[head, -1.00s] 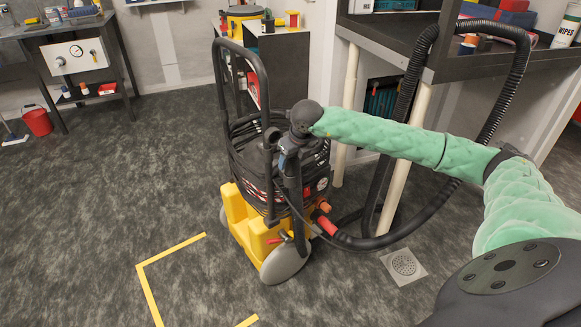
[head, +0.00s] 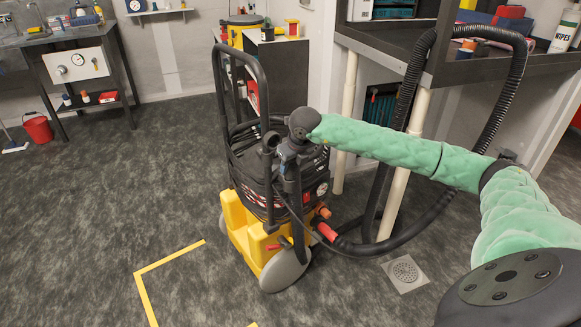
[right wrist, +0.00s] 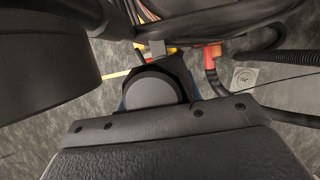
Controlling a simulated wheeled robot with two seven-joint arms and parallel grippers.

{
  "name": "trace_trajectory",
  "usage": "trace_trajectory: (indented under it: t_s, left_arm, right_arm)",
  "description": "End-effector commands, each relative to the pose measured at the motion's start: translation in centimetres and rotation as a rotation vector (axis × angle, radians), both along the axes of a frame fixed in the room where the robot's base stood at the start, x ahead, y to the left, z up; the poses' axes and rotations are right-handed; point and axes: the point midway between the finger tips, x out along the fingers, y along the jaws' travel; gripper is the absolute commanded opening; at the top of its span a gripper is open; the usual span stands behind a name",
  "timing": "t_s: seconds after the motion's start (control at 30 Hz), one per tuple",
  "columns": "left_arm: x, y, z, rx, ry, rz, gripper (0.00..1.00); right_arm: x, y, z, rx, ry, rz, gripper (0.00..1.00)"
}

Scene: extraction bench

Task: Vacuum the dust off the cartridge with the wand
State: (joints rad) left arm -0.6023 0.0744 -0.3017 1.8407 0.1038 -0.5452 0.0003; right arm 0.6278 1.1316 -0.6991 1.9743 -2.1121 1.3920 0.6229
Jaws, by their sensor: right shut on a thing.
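My right gripper (head: 286,158), at the end of the green-sleeved arm, is at the vacuum cart, just below its tall black handle. It is shut on a dark upright piece that looks like the wand (head: 293,192). In the right wrist view a round grey end (right wrist: 150,92) sits between dark jaw parts; I cannot tell its full shape. The vacuum cart (head: 250,232) has a yellow base, a black coil-wrapped body and grey wheels. A ribbed black hose (head: 520,70) loops at its right. I see no cartridge and no dust. My left gripper is out of view.
A dark bench (head: 390,45) on pale legs stands at the right, with a wipes tub (head: 566,33) on it. A floor drain (head: 405,272) lies below. Yellow tape (head: 148,290) marks the floor left of the cart. A red bucket (head: 38,128) is far left. The left floor is open.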

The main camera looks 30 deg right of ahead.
Motion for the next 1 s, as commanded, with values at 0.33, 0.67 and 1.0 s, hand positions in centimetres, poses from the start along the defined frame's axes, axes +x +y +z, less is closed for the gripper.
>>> trace_trajectory:
  t_s: [0.33, 0.67, 1.0]
  left_arm:
    - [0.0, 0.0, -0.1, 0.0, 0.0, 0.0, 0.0]
    - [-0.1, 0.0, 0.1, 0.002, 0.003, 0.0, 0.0]
    - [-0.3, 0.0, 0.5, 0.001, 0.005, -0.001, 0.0]
  right_arm:
    - [-0.4, 0.2, -1.0, 0.001, 0.022, 0.002, 0.02]
    - [-0.3, 0.2, 0.0, 0.001, 0.019, 0.003, 0.0]
    - [-0.2, 0.2, 1.4, 0.002, 0.011, 0.002, 0.0]
